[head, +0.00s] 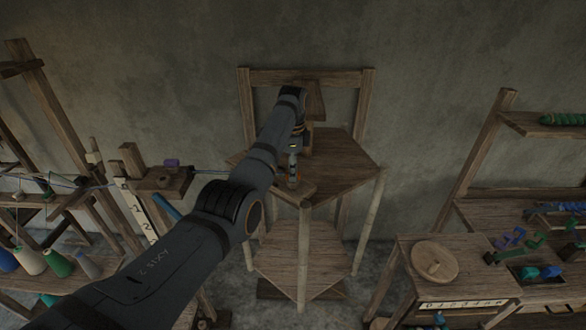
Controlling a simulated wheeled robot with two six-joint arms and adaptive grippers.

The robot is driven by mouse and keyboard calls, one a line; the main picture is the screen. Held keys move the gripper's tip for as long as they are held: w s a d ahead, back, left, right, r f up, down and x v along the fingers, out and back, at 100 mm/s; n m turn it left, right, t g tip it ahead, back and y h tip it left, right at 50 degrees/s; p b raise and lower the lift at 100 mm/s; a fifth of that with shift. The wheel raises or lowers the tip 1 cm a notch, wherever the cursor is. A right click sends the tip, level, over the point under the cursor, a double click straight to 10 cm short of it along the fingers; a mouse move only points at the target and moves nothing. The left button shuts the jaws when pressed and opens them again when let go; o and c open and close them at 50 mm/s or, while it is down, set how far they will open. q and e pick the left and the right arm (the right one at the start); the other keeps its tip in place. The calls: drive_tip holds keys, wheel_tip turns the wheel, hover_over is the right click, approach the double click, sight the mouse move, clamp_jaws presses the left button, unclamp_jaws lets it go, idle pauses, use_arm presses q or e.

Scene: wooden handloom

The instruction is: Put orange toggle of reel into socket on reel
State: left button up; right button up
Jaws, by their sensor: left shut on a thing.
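My left arm reaches in from the lower left to a wooden stand (345,165) with a many-sided top at the centre. My left gripper (292,181) points down over the front left part of that top. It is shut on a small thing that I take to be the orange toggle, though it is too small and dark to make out. A wooden piece (316,100) shows behind my wrist, and I cannot tell if it belongs to the reel. I cannot make out the reel's socket. My right gripper is out of view.
A small wooden shelf with a purple piece (172,163) stands left of the stand. Thread cones (57,263) stand at the far left. A bench at the right holds a round wooden disc (435,262) and coloured parts. The stand top's right side is clear.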

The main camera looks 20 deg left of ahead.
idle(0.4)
use_arm(q)
drive_tip(key=o, duration=1.4)
drive_tip(key=shift+c, duration=0.2)
drive_tip(key=shift+r, duration=3.55)
